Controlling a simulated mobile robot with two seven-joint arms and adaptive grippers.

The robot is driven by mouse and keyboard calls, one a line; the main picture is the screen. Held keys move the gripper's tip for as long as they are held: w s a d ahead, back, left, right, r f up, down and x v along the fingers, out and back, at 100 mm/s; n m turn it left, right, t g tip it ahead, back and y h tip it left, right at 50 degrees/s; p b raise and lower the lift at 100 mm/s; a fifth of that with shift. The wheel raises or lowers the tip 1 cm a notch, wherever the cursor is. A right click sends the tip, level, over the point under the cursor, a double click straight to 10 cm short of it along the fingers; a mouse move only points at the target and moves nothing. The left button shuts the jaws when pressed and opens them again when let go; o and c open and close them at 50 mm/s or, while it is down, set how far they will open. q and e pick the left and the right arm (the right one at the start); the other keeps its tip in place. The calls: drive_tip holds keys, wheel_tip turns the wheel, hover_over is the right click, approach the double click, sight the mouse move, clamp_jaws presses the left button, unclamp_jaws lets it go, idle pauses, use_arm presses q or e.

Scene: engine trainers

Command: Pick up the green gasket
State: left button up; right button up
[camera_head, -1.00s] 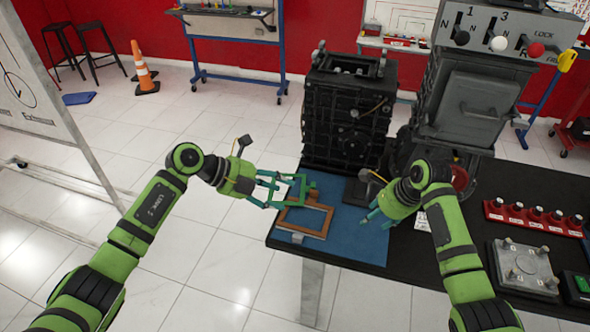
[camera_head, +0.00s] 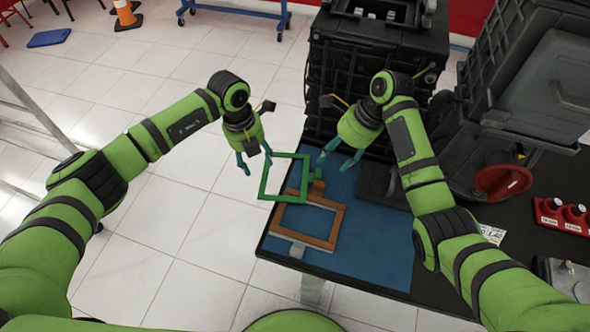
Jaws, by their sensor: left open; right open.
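The green gasket (camera_head: 304,178), a square frame with a small tab on its right, shows near the left edge of the work table. It overlaps the orange-brown gasket in the picture, and floor shows through its opening. I cannot tell whether it rests on anything. My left gripper (camera_head: 255,160) is open at its upper left corner, with one finger close to the frame; contact is unclear. My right gripper (camera_head: 336,161) is open and empty above the blue mat, to the right of the green gasket and apart from it.
The orange-brown gasket (camera_head: 336,225) lies on the blue mat (camera_head: 365,245) at the table's left corner. A dark grey unit with a red knob (camera_head: 503,181) stands at right. The mat's front part is clear.

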sight(320, 173)
use_arm(q)
drive_tip(key=shift+d+f, duration=0.15)
drive_tip(key=shift+f, duration=1.05)
drive_tip(key=shift+d+f, duration=0.2)
drive_tip(key=shift+f, duration=0.95)
drive_tip(key=shift+d+f, duration=0.15)
drive_tip(key=shift+f, duration=1.05)
use_arm(e)
drive_tip(key=shift+x, duration=3.55)
drive_tip(key=shift+w, duration=0.15)
use_arm(q)
clamp_jaws()
use_arm(e)
clamp_jaws()
use_arm(q)
drive_tip(key=shift+w, duration=0.1)
use_arm(e)
drive_tip(key=shift+d, duration=0.1)
